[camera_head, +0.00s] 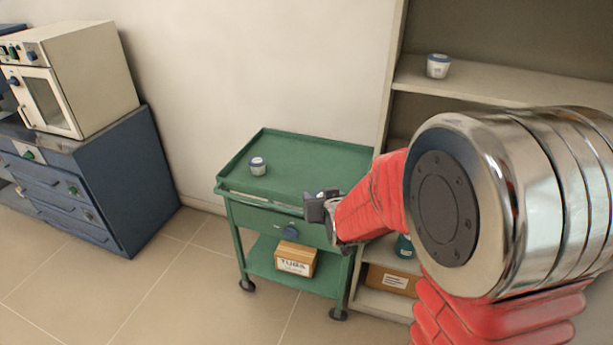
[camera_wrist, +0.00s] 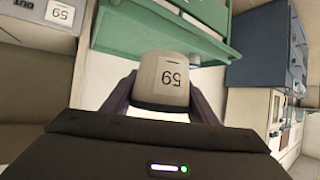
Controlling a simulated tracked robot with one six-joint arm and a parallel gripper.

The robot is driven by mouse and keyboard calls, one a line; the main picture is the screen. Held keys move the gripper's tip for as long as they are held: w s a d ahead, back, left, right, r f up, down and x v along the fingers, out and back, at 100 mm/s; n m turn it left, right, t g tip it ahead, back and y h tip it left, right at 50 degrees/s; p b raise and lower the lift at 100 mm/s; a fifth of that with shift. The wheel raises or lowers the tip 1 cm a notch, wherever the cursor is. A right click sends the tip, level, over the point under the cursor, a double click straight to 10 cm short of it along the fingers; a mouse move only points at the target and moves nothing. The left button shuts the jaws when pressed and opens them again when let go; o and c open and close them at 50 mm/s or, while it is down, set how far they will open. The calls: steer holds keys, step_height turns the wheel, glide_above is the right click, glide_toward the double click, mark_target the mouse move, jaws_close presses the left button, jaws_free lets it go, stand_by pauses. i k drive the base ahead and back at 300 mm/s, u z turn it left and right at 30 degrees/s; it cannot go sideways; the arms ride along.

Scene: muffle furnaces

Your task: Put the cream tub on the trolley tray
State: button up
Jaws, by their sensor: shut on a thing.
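The cream tub (camera_wrist: 163,80), with a label reading 59, sits between the two dark fingers of my gripper (camera_wrist: 163,98) in the wrist view. My gripper is shut on it. In the head view my gripper (camera_head: 321,208) is at the front right of the green trolley, in front of its drawer. The tub cannot be made out there. The trolley tray (camera_head: 315,165) has a raised rim, and a small white and blue tub (camera_head: 258,166) stands at its left. Green trolley parts (camera_wrist: 125,35) show beyond the held tub in the wrist view.
A shelf unit (camera_head: 397,75) stands right of the trolley, with another white and blue tub (camera_head: 438,66) on it. A cardboard box (camera_head: 295,259) sits on the trolley's lower shelf. A furnace (camera_head: 85,80) rests on a blue cabinet (camera_head: 125,180) at left. The tray's middle is clear.

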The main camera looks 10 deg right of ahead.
mark_target(326, 186)
steer(key=k, duration=1.05)
steer(key=u, duration=0.45)
steer(key=i, duration=0.9)
steer(key=u, duration=0.85)
steer(key=i, duration=1.4)
steer(key=z, duration=0.9)
steer(key=i, duration=0.9)
steer(key=z, duration=0.8)
